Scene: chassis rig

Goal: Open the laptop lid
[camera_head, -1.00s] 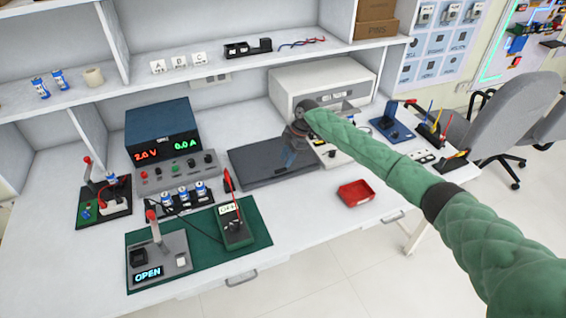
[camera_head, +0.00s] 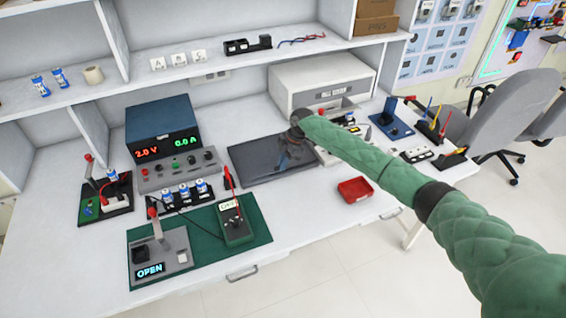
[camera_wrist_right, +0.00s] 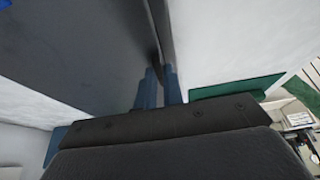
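The laptop (camera_head: 262,172) is a flat dark slab on the white bench, with its lid down or nearly down. My right gripper (camera_head: 285,155) is over the right part of the laptop and hides some of it. In the right wrist view the laptop (camera_wrist_right: 75,50) fills the upper left. The two blue fingers of my right gripper (camera_wrist_right: 162,85) are close together at the laptop's dark edge, with a narrow gap between them. I cannot tell whether they clamp that edge. My left gripper is not in view.
A blue power supply (camera_head: 162,128) stands left of the laptop, and a green mat (camera_head: 258,226) with a meter lies in front. A beige box (camera_head: 325,80) stands behind. A red tray (camera_head: 355,190) lies to the right. Bare bench shows between the laptop and the tray.

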